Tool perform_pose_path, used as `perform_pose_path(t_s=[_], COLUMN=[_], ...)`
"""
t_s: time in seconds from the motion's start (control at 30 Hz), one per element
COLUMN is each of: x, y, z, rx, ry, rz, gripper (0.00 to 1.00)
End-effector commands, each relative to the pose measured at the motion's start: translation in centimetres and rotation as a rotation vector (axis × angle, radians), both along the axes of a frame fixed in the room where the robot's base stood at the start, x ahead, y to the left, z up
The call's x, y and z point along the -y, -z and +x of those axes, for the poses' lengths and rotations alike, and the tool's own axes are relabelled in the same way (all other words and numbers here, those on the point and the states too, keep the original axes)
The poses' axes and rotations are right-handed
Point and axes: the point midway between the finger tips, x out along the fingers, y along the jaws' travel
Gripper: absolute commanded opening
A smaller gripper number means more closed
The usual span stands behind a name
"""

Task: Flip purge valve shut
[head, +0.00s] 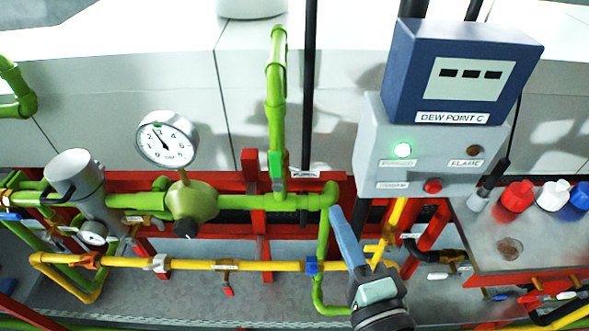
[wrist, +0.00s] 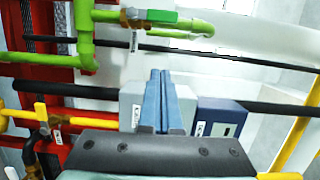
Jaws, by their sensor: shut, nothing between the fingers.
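The purge valve has a bright green lever (head: 276,164) on the upright green pipe, beside a small white tag whose print is hard to read. The lever lies along the pipe. In the wrist view the lever (wrist: 150,17) shows at the top, above the fingers, with its brass body at its left end. My gripper (head: 335,210) is below and right of the valve in the head view, apart from it. Its blue fingers (wrist: 158,75) are together and empty.
A green pipe elbow (head: 329,192) is close to my fingertips. A yellow pipe (head: 195,264) with a blue fitting runs below. A grey control box (head: 370,145) with a blue dew point display (head: 425,70) stands right. A dark vertical rod (head: 310,80) passes right of the valve.

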Motion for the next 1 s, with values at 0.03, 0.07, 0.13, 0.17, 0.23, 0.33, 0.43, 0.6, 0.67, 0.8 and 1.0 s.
perform_pose_path(t_s=[0.03, 0.07, 0.13, 0.17, 0.23, 0.33, 0.43, 0.6, 0.67, 0.8, 1.0], x=[0.0, 0.0, -0.1, -0.2, -0.3, -0.8, -1.3, -2.1, -2.4, -4.5, -6.2], y=[0.0, 0.0, -0.1, -0.1, -0.3, -0.4, -0.5, -0.4, -0.4, -0.3, -0.1], z=[0.0, 0.1, 0.3, 0.5, 1.2, 2.8, 4.9, 8.4, 9.5, 9.8, 9.8], rx=[0.000, 0.001, 0.001, 0.002, 0.003, 0.002, 0.002, 0.002, 0.002, -0.002, -0.001], ry=[0.000, 0.000, -0.001, -0.002, -0.002, -0.004, -0.004, -0.003, -0.003, -0.005, -0.002], rz=[-0.001, -0.001, 0.000, 0.000, 0.001, 0.000, 0.000, 0.000, 0.000, -0.001, -0.002], gripper=[0.00, 0.00, 0.00, 0.00, 0.00, 0.00, 0.00, 0.00, 0.00, 0.00, 0.00])
